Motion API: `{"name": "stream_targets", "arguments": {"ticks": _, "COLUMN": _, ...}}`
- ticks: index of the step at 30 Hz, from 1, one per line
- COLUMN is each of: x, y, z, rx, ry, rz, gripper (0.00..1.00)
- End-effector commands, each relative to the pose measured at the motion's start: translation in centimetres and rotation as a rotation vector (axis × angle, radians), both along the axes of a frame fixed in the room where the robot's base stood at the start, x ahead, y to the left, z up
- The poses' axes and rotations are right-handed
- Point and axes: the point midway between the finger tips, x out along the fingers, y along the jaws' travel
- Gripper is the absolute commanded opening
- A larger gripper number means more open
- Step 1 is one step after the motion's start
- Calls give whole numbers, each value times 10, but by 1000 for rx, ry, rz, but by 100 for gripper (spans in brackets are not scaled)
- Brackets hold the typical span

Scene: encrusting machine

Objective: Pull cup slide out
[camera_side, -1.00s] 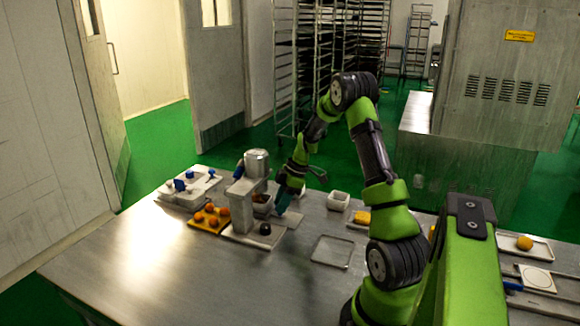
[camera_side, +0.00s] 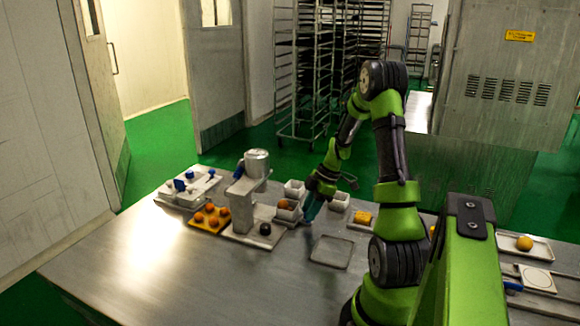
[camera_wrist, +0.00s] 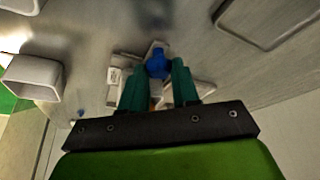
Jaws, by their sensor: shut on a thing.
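The encrusting machine (camera_side: 241,192) stands on the table with a metal hopper (camera_side: 256,163) on top. Its cup slide (camera_side: 290,216) sticks out to the right of the machine column, with a cup holding an orange-brown ball (camera_side: 284,205) on it. My gripper (camera_side: 308,217) is at the slide's outer right end, low over the table. In the wrist view my gripper (camera_wrist: 158,68) has its two teal fingers closed on the slide's blue knob (camera_wrist: 157,63). My fingers hide the knob in the side view.
An empty flat tray (camera_side: 331,252) lies close in front and right of my gripper. White cups (camera_side: 294,188) (camera_side: 339,201) stand behind and to the right. A yellow tray with several orange balls (camera_side: 209,223) is left of the machine. The front table is clear.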

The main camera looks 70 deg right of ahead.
Motion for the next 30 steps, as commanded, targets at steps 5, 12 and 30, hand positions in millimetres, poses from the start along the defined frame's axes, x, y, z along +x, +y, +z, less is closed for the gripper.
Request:
{"name": "stream_targets", "arguments": {"ticks": 5, "x": -6, "y": -1, "z": 1, "rx": 2, "ry": 8, "rz": -4, "gripper": 0}}
{"name": "stream_targets", "arguments": {"ticks": 12, "x": -6, "y": -1, "z": 1, "rx": 3, "ry": 8, "rz": -5, "gripper": 56}}
{"name": "stream_targets", "arguments": {"ticks": 30, "x": -17, "y": -11, "z": 41, "rx": -5, "ry": 3, "rz": -3, "gripper": 56}}
